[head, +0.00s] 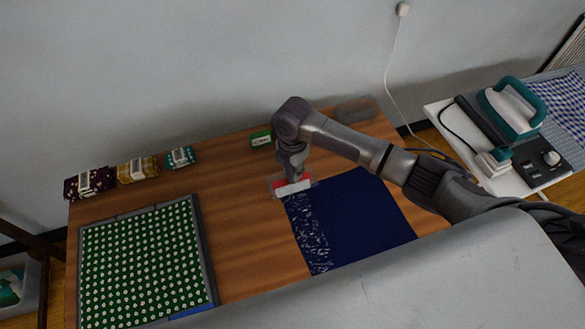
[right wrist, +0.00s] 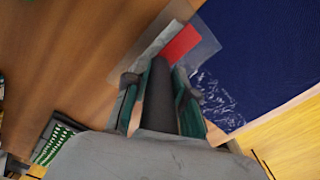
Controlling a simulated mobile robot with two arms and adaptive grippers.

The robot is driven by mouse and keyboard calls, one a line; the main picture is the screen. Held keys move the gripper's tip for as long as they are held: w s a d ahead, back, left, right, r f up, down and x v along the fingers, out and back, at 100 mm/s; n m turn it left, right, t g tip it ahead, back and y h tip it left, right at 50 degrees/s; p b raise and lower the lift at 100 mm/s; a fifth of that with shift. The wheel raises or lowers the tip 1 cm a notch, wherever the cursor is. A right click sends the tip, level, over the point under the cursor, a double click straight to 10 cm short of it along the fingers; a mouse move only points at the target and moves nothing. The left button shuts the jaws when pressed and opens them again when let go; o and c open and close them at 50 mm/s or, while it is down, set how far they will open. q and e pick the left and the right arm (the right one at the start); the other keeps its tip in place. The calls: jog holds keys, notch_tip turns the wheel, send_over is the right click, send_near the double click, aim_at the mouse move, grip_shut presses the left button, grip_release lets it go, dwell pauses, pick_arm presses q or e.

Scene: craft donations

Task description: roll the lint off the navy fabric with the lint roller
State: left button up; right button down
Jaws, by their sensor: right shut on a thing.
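The navy fabric (head: 362,218) lies flat on the wooden table, and it also shows in the right wrist view (right wrist: 262,45). Pale lint specks (head: 309,236) cover a strip along its left side; the rest looks plain navy. My right gripper (head: 291,174) is at the fabric's far left corner. In the right wrist view, my right gripper (right wrist: 158,85) is shut on the dark handle of the lint roller (right wrist: 159,92). The roller's white head (head: 293,188) shows beside a red patch and a clear sheet; whether it touches the fabric I cannot tell. My left gripper is out of view.
A grey-framed board (head: 207,262) with green dotted fabric fills the table's left. Folded fabrics (head: 90,183) and a green box (head: 260,138) stand along the back. An iron (head: 513,108) stands on a side table at right. Bare wood lies between board and navy fabric.

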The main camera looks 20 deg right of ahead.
jog(key=shift+f, duration=0.3)
jog(key=shift+s+r+p, duration=0.2)
jog(key=shift+s+p, duration=0.15)
jog(key=shift+p, duration=0.1)
jog(key=s+d+p, duration=0.1)
jog(key=s+p, duration=1.1)
jog(key=s, duration=1.7)
jog(key=shift+f+p, duration=0.15)
jog(key=shift+p, duration=0.15)
notch_tip(320, 180, up, 14)
dwell(0.4)
